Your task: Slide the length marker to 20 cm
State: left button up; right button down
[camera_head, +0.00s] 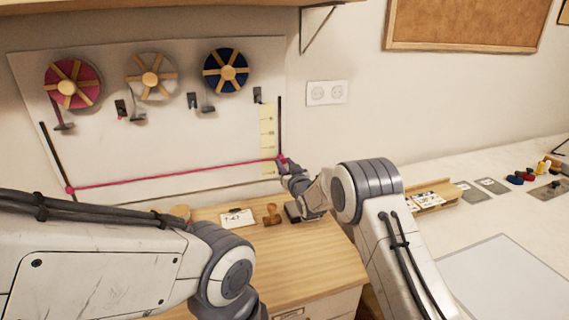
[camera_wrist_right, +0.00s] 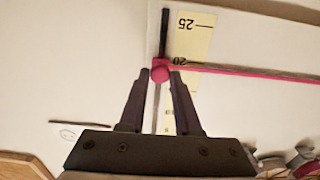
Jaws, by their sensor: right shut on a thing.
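The length marker, a small pink knob (camera_head: 282,159), sits on a thin upright rod at the right end of a pink ribbon (camera_head: 180,177) stretched across the white wall board. In the right wrist view the knob (camera_wrist_right: 160,74) is between my right gripper's fingertips (camera_wrist_right: 161,76), close to the printed 20 line of the pale yellow scale (camera_wrist_right: 190,42). That view is turned over, so the numbers appear upside down. My right gripper (camera_head: 284,166) is shut on the knob. My left arm crosses the lower left; its gripper is out of view.
Pink (camera_head: 73,84), white (camera_head: 150,77) and blue (camera_head: 226,72) ribbon spools hang on the board. A card (camera_head: 238,217) and a wooden stamp (camera_head: 272,214) stand on the wooden cabinet (camera_head: 280,262) below. The white table on the right holds small items.

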pick_arm(q)
jog(key=shift+f, duration=0.45)
pick_arm(e)
jog(key=shift+f, duration=0.45)
jog(key=c, duration=0.6)
grip_release()
jog(key=shift+r, duration=0.1)
jog(key=shift+c, duration=0.2)
jog(key=shift+s, duration=0.1)
pick_arm(q)
notch_tip(320, 180, down, 2)
jog(key=shift+f+b, duration=0.1)
jog(key=shift+b, duration=1)
pick_arm(e)
jog(key=v, duration=1)
jog(key=shift+s, duration=0.2)
